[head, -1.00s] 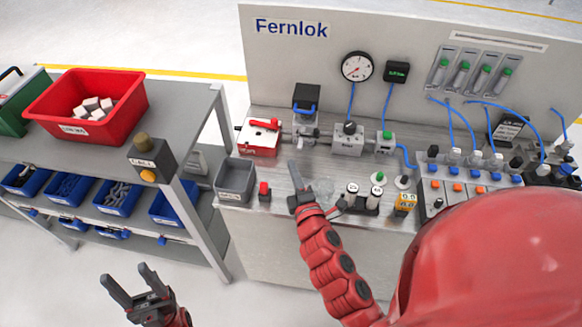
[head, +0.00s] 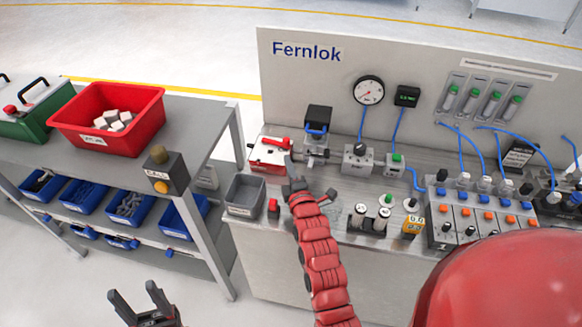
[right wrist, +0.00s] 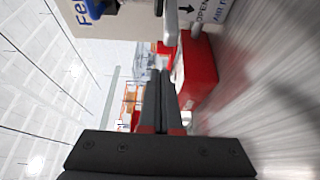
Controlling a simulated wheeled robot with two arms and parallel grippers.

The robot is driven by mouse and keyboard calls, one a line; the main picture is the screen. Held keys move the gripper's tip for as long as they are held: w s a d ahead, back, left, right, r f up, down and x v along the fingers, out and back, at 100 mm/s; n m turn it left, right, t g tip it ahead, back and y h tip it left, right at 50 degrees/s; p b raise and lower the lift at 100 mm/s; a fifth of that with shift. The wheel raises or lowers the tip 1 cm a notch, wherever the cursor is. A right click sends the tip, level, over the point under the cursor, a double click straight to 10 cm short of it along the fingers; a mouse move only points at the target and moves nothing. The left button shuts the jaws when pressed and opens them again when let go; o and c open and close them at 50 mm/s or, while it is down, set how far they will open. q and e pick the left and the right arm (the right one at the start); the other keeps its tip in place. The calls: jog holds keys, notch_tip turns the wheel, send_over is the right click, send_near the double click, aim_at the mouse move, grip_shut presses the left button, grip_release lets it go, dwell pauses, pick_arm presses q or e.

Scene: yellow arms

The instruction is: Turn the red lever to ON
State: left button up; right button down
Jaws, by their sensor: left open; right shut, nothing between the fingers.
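The red lever (head: 272,141) lies along the top of a red-and-white box (head: 268,157) at the left end of the bench. My right gripper (head: 290,163) is shut and empty, with its tip just in front of the box's right side in the head view. In the right wrist view its shut fingers (right wrist: 160,88) point forward, and a red box body (right wrist: 198,75) stands close on their right. The lever's label is too small to read in the head view. My left gripper (head: 133,292) is open and empty, low in front of the shelf.
A grey bin (head: 244,194) and a red button (head: 273,206) are at the bench's front left. A clamp-like device (head: 318,128) stands right of the lever box. A shelf with a red crate (head: 75,128) is on the left. Free bench surface is right of my right gripper.

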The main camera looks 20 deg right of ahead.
aim_at(288, 142)
jog(key=w, duration=0.2)
jog(key=w+p, duration=0.1)
jog(key=w, duration=0.2)
jog(key=shift+w+d, duration=0.3)
jog(key=shift+w, duration=0.05)
jog(key=shift+d+f, duration=0.1)
jog(key=w+d+b, duration=0.1)
jog(key=b, duration=0.1)
jog(key=shift+d+f+b, duration=0.15)
jog(key=shift+b, duration=0.2)
jog(key=shift+d+b, duration=0.15)
jog(key=shift+b, duration=0.15)
jog(key=shift+r, duration=0.3)
jog(key=shift+d+r, duration=0.1)
jog(key=shift+r, duration=0.05)
